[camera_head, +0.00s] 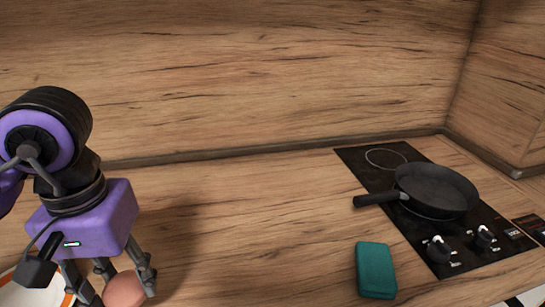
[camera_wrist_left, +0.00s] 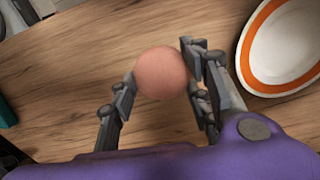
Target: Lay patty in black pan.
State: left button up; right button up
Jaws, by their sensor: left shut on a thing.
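The patty (camera_wrist_left: 162,73) is a round pinkish-brown piece. My left gripper (camera_wrist_left: 157,80) is shut on it, with a finger on each side. In the head view the patty (camera_head: 124,289) shows at the bottom left between the fingers of my left gripper (camera_head: 118,285), partly cut off by the frame edge. The black pan (camera_head: 436,188) stands on the black hob at the right, empty, with its handle pointing left. The pan is far to the right of the gripper.
The hob (camera_head: 377,183) has knobs (camera_head: 440,249) along its front. A teal sponge-like block (camera_head: 376,270) lies on the counter left of the knobs. An orange-rimmed white plate (camera_wrist_left: 262,80) is beside my left gripper. The middle of the counter (camera_head: 260,215) is clear.

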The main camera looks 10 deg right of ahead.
aim_at(431, 193)
jog(key=l+z, duration=0.15)
jog(key=z, duration=0.2)
jog(key=i+l+z, duration=0.1)
jog(key=z, duration=0.25)
jog(key=i+l+z, duration=0.1)
jog(key=z, duration=0.3)
jog(key=i+l, duration=0.6)
jog(key=l, duration=0.25)
jog(key=i+l, duration=0.25)
jog(key=l, duration=0.15)
